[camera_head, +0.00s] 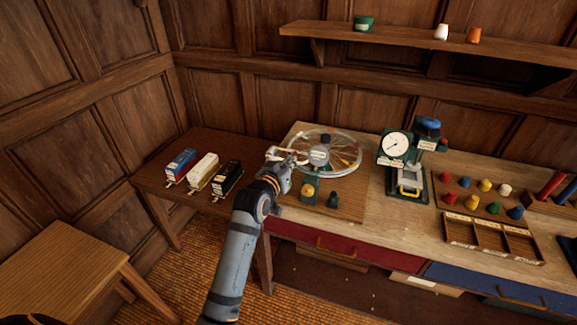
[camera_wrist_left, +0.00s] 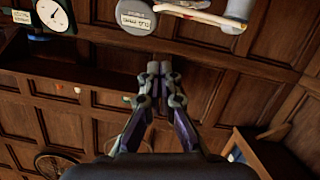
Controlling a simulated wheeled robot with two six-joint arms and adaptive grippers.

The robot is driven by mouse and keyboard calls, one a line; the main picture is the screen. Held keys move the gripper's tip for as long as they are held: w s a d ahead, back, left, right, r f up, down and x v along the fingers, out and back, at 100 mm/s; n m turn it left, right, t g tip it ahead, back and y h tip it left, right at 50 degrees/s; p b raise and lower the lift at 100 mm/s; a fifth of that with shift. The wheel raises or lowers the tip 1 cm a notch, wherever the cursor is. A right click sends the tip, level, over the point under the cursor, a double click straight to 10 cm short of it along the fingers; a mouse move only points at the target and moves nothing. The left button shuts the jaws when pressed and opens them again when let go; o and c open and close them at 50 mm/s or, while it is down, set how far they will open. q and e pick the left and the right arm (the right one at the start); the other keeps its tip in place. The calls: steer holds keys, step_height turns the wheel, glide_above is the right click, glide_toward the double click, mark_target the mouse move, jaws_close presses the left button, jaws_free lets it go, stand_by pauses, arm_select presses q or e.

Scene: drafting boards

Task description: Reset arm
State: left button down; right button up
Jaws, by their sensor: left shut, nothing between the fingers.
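My left arm comes up from the bottom of the head view, and its left gripper (camera_head: 287,158) is beside the left rim of a spoked wheel (camera_head: 335,152) on a stand. In the left wrist view the left gripper (camera_wrist_left: 153,68) has its two fingertips together with nothing between them. In the head view the fingertips overlap the wheel's edge, and I cannot tell whether they touch it. My right gripper is in neither view.
Blue, white and black blocks (camera_head: 203,171) stand on the side table at left. A dial press (camera_head: 400,150) stands right of the wheel. Coloured knobs and a compartment tray (camera_head: 492,250) are farther right. A wall shelf (camera_head: 440,37) holds small pots. A wooden stool (camera_head: 62,262) is lower left.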

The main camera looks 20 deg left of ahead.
arm_select(q)
steer(key=shift+s+a+r, duration=0.1)
steer(key=shift+s, duration=0.25)
steer(key=s+a+f+g, duration=0.15)
steer(key=s+f, duration=0.25)
steer(key=f, duration=0.9)
steer(key=s+f+g+y, duration=0.1)
steer(key=s+f+g, duration=0.25)
steer(key=f, duration=0.95)
steer(key=s+a+f+g, duration=0.15)
steer(key=s+f, duration=0.25)
steer(key=f, duration=0.8)
steer(key=s+a+f+m+g, duration=0.15)
steer(key=s+f+g, duration=0.25)
steer(key=s+f, duration=1.2)
steer(key=s+a+f+g, duration=0.1)
steer(key=s+f, duration=0.1)
steer(key=s, duration=0.6)
steer(key=s+a+f+g, duration=0.1)
steer(key=s+a+f, duration=0.1)
steer(key=s, duration=0.6)
steer(key=s+a+f+g+y, duration=0.1)
steer(key=s+f, duration=0.3)
steer(key=s, duration=0.5)
steer(key=shift+a+g, duration=0.45)
